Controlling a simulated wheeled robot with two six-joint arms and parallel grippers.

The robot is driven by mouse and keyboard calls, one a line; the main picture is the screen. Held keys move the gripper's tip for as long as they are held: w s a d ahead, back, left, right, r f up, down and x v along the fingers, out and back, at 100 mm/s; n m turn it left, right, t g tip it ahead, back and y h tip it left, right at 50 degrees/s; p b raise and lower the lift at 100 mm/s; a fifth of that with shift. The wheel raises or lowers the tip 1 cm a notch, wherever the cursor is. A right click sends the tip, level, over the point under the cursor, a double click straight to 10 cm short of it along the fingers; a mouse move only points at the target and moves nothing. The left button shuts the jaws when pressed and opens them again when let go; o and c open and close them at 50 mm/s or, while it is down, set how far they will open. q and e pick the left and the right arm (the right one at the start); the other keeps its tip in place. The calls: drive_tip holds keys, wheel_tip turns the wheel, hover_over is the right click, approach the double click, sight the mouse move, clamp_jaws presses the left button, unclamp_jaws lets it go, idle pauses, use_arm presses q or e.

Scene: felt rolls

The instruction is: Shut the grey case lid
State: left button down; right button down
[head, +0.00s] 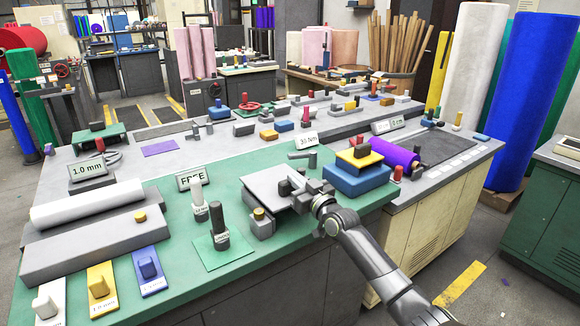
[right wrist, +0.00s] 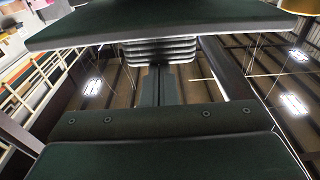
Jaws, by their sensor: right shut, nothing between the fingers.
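The grey case shows in the head view as a flat light grey panel (head: 268,186) near the front edge of the green worktop. My right gripper (head: 287,187) is over this panel, shut and empty, and hides part of it. I cannot tell from here how far the lid stands open, or whether the fingers touch it. In the right wrist view the two shut fingers (right wrist: 160,78) show side by side in the middle. A dark flat plate (right wrist: 165,22) spans the top of that view; I cannot tell whether it is the lid. My left gripper is not in view.
A blue block (head: 356,181) with a yellow box (head: 359,158) on top stands close to the right of the gripper. A dark upright cylinder (head: 219,226) and a small grey block with a yellow knob (head: 260,222) stand to the left. A purple roll (head: 395,153) lies beyond.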

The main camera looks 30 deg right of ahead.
drive_tip(key=shift+r, duration=0.2)
drive_tip(key=r+p, duration=0.3)
drive_tip(key=r, duration=0.1)
drive_tip(key=shift+w, duration=0.2)
drive_tip(key=s+f+p, duration=0.1)
drive_tip(key=s+f, duration=0.2)
drive_tip(key=s, duration=0.6)
drive_tip(key=shift+s+d+f+p, duration=0.25)
drive_tip(key=shift+s+d+p, duration=0.1)
drive_tip(key=shift+p, duration=0.05)
drive_tip(key=shift+f, duration=0.15)
